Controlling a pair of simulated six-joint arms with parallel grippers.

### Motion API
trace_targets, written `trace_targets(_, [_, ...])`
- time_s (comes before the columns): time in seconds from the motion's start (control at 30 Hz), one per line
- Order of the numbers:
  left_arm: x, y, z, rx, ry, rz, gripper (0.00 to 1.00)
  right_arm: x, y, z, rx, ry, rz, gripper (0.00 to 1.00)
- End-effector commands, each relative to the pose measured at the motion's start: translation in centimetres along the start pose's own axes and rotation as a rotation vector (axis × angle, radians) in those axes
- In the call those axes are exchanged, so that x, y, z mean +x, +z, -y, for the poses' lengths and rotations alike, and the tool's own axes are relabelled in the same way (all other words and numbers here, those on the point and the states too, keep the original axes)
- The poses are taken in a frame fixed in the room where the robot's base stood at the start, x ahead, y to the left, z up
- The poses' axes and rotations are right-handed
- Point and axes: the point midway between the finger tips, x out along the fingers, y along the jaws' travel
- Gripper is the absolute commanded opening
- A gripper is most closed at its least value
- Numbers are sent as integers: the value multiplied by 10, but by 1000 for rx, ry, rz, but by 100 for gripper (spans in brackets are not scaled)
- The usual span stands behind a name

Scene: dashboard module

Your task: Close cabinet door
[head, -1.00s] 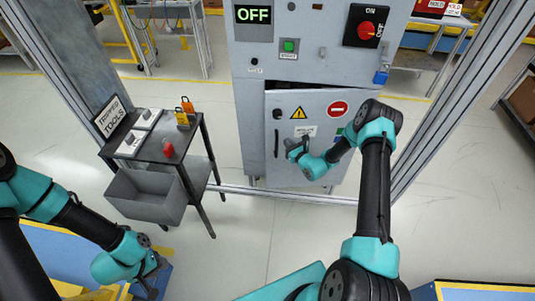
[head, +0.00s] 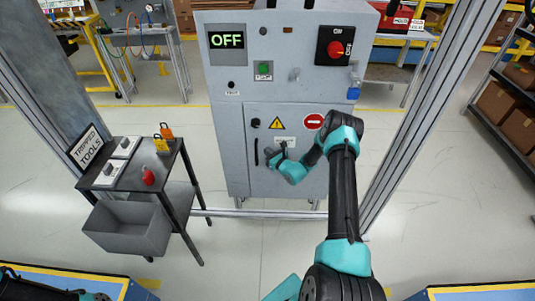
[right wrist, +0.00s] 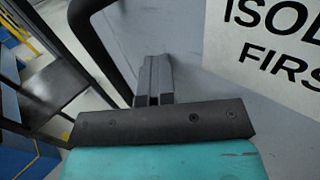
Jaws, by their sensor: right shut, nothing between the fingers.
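The grey cabinet (head: 229,150) stands upright ahead in the head view. Its lower door (head: 267,183) carries a yellow warning triangle, a red no-entry sign and a black bar handle (head: 256,152) on its left side. The door looks flush with the cabinet front; whether it is latched I cannot tell. My right gripper (head: 274,154) is shut and empty at the door face, just right of the handle. In the right wrist view its fingers (right wrist: 152,80) are together against or very near the grey panel, beside a white label (right wrist: 270,45). My left gripper is out of view.
A dark tool stand (head: 140,165) with padlocks, a red item and a grey bin (head: 125,230) stands left of the cabinet. Metal frame posts (head: 425,110) rise on both sides. Floor between stand and cabinet is clear.

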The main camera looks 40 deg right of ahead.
Motion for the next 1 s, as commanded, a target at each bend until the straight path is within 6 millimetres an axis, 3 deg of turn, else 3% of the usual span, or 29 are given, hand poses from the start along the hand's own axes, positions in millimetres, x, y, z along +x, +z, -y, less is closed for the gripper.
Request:
trace_targets(0.03, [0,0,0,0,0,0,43,6,4,8,-7,-21,3,0])
trace_targets(0.17, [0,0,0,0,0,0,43,4,4,5,-6,-19,3,0])
trace_targets(0.37, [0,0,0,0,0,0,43,-9,4,-17,-3,-1,2,0])
trace_targets(0.7, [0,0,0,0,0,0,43,-54,1,-66,2,16,-1,0])
trace_targets(1.0, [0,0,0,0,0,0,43,-90,1,-98,0,16,0,0])
